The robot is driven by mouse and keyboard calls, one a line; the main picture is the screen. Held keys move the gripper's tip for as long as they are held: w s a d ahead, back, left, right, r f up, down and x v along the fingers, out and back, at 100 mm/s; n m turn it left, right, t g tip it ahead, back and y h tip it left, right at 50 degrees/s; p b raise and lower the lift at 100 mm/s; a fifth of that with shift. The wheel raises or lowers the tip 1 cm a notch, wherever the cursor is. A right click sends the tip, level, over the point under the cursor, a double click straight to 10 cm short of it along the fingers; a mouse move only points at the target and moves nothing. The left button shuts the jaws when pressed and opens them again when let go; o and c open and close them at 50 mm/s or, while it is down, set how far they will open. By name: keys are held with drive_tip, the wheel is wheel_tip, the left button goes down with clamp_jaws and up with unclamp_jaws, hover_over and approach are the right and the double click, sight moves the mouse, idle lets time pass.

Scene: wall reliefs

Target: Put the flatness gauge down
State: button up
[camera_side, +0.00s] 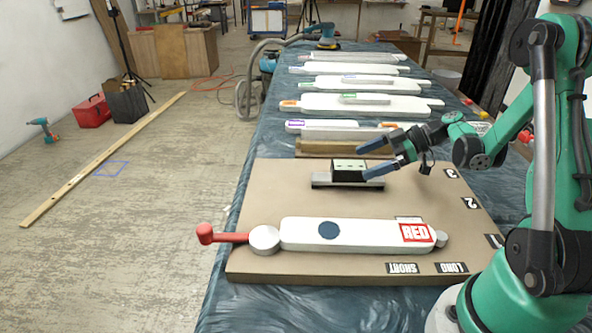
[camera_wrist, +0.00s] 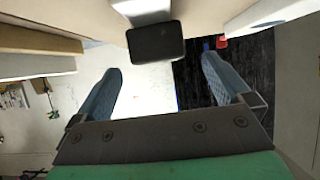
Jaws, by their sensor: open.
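The flatness gauge (camera_side: 348,174), as I take it, is a small block with a pale top, dark front and silvery base. It stands upright on the brown board (camera_side: 270,188), behind the long white relief piece. My gripper (camera_side: 367,159) has two blue fingers, spread apart, at the right end of the gauge. In the side view the near finger overlaps the gauge's right edge; I cannot tell whether they touch. In the wrist view a dark block end with a silvery part (camera_wrist: 155,42) shows beyond and between the open fingers (camera_wrist: 161,66), with nothing gripped.
The white piece (camera_side: 370,234) has a red handle (camera_side: 208,234), a dark disc and a RED label. SHORT and LONG labels (camera_side: 403,268) lie along the board's front. Several white reliefs (camera_side: 350,104) lie behind on the blue-covered table. Bare board lies right of the gauge.

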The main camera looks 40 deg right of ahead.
sight(353, 165)
drive_tip(key=shift+x, duration=2.35)
drive_tip(key=shift+r, duration=0.1)
clamp_jaws()
drive_tip(key=shift+r, duration=0.15)
wheel_tip(353, 165, up, 19)
drive_tip(key=a+f+m+t+h, duration=0.3)
drive_tip(key=a+f+m+h, duration=0.3)
drive_tip(key=a, duration=0.5)
drive_tip(key=shift+w+a+f+m+t+h, duration=0.2)
drive_tip(key=shift+w+m+t+h, duration=0.1)
drive_tip(key=shift+m+h, duration=1.1)
